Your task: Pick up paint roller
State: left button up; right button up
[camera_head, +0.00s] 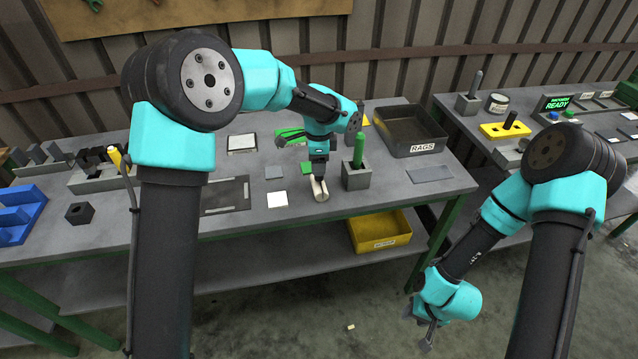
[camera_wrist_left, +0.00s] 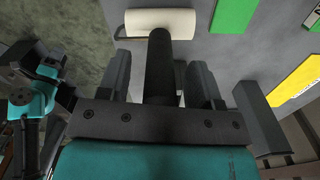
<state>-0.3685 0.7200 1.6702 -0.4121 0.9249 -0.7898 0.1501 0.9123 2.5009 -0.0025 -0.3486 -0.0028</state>
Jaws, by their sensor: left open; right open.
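The paint roller has a white cylindrical head (camera_head: 320,190), lying near the front edge of the grey workbench. In the left wrist view, the white roller head (camera_wrist_left: 160,21) shows at the top with a thin dark wire at its left end. A dark cylinder, apparently the handle, runs between my left gripper's fingers. My left gripper (camera_head: 319,168) is open, pointing down just behind the white head; a finger stands apart on either side of the dark cylinder. My right gripper (camera_head: 428,340) is open and empty, low in front of the benches.
A grey block holding a green-handled tool (camera_head: 357,160) stands close right of the roller. A dark RAGS tray (camera_head: 408,130) is behind it. A pale tile (camera_head: 277,199) and a flat dark frame (camera_head: 224,196) lie left. A yellow bin (camera_head: 380,231) sits below the bench.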

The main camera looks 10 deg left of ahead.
pick_arm(q)
jog(key=shift+c, duration=0.2)
jog(key=c, duration=0.9)
jog(key=shift+r, duration=0.15)
jog(key=shift+c, duration=0.2)
jog(key=shift+r, duration=1.3)
jog(key=s+d+r, duration=0.2)
jog(key=s, duration=1.4)
jog(key=shift+w+r, duration=0.1)
